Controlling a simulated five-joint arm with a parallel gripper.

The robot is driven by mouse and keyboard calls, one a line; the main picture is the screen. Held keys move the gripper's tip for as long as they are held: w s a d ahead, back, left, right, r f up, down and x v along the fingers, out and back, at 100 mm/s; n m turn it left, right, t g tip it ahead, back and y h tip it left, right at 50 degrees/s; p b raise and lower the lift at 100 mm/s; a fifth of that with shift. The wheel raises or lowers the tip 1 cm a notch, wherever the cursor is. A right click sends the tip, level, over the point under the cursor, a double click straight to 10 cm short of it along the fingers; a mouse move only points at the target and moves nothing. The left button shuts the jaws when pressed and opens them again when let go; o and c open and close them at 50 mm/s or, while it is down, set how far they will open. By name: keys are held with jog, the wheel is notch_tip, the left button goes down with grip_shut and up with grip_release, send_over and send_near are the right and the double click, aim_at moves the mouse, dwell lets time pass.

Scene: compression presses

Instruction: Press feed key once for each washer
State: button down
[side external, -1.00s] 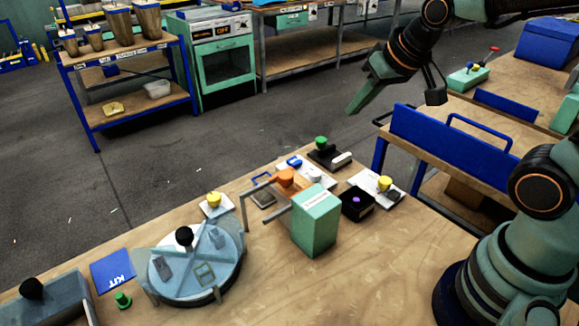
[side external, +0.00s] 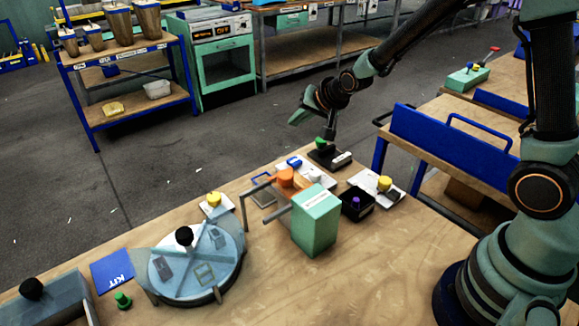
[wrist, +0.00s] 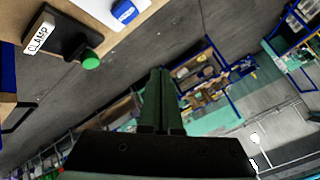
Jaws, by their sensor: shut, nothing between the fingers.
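My gripper (side external: 295,121) is shut and empty, raised in the air beyond the bench's back edge in the side view. In the wrist view its fingers (wrist: 160,75) are together, with floor behind them. A black box with a green button (side external: 320,143) stands near, apart from the fingers; in the wrist view this green button (wrist: 91,60) sits beside a "CLAMP" label. A blue button on a white plate (side external: 294,162) is next to it, and it shows in the wrist view too (wrist: 124,10). I cannot tell which control is the feed key, nor pick out washers.
A mint press box (side external: 315,222) with an orange knob (side external: 285,176) stands mid-bench. Around it are yellow knobs (side external: 385,183) (side external: 214,198), a black box with a purple top (side external: 357,205), a round dial (side external: 190,270) and a blue KIT plate (side external: 112,270). The front right bench is clear.

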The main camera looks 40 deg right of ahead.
aim_at(296, 163)
jog(key=shift+f, duration=0.1)
dwell(0.3)
jog(key=shift+f, duration=4.35)
jog(key=shift+f, duration=0.1)
jog(key=shift+a+f, duration=0.1)
jog(key=shift+f, duration=0.2)
jog(key=shift+f, duration=0.5)
jog(key=shift+r, duration=0.9)
jog(key=shift+r, duration=2.5)
